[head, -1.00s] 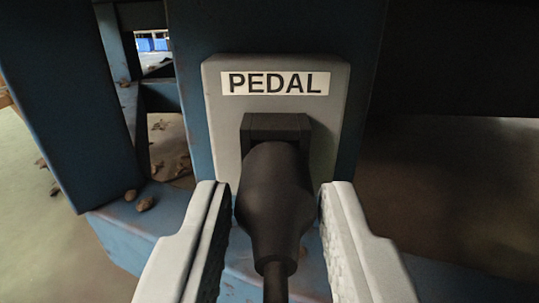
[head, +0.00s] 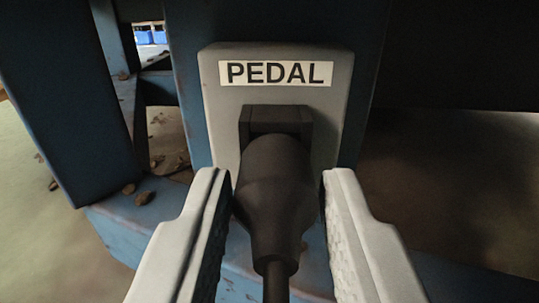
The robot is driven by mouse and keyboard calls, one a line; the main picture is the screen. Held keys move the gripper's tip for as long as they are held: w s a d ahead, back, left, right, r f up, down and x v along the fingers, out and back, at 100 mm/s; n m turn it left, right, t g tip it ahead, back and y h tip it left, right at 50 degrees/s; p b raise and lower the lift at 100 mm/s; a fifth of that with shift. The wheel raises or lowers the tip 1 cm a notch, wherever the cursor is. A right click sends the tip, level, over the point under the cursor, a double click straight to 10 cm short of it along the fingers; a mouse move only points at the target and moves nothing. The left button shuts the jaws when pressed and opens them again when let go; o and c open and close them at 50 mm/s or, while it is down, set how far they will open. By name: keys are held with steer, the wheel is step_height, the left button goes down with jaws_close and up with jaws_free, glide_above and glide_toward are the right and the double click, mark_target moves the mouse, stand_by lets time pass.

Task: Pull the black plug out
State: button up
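The black plug (head: 275,192) sits in a dark square socket (head: 277,121) on a grey box (head: 222,115) with a white label reading PEDAL (head: 275,73). Its black cord (head: 276,285) runs down out of the bottom of the picture. My gripper (head: 278,190) is open, with one pale finger on each side of the plug. A gap shows between the right finger and the plug. The left finger is very close to the plug's side; I cannot tell if it touches.
The grey box is fixed to a blue upright (head: 187,105) of a metal frame. A blue ledge (head: 130,225) below it bears small brown bits (head: 143,198). Another blue post (head: 65,110) stands at the left. Bare floor (head: 450,190) shows at the right.

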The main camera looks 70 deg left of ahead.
mark_target(278, 221)
steer(key=c, duration=0.6)
steer(key=shift+v, duration=2.25)
steer(key=v, duration=2)
stand_by(0.6)
